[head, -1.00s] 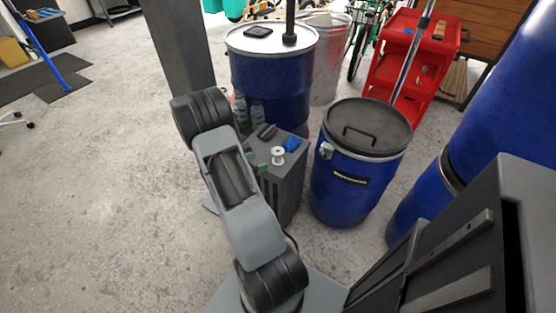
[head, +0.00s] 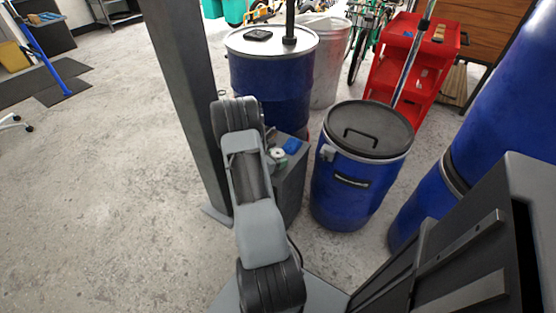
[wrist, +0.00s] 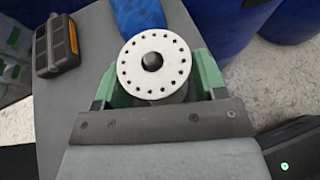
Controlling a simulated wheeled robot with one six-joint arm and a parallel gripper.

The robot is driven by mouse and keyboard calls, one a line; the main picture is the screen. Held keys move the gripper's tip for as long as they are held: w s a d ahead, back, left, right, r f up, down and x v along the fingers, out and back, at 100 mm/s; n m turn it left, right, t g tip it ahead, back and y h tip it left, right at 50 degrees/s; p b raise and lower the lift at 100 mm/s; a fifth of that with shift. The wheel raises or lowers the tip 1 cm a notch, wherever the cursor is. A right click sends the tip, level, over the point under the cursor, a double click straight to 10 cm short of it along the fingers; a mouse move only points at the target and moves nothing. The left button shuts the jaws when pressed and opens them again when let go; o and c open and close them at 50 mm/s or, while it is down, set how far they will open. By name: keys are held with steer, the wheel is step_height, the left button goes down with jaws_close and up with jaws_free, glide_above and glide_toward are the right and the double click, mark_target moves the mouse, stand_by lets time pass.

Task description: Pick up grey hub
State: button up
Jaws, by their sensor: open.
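The grey hub (wrist: 152,66) shows in the wrist view as a pale round flange with a ring of small holes and a dark centre. In the head view the hub (head: 277,154) sits on top of a grey cabinet (head: 291,189), partly hidden by my arm. My gripper (wrist: 154,80) is open, with its green fingers on the left and right sides of the hub. I cannot tell whether the fingers touch it. In the head view the gripper is mostly hidden behind my arm.
A blue cloth-like item (wrist: 139,15) and a black pedal with orange reflectors (wrist: 56,46) lie close to the hub. A blue drum with a dark lid (head: 361,165) stands right of the cabinet. Another blue drum (head: 270,78) stands behind, and a dark post (head: 184,90) stands left.

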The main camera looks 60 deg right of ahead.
steer(key=shift+d+f, duration=0.1)
steer(key=shift+d, duration=0.1)
steer(key=shift+c, duration=0.3)
steer(key=c, duration=1)
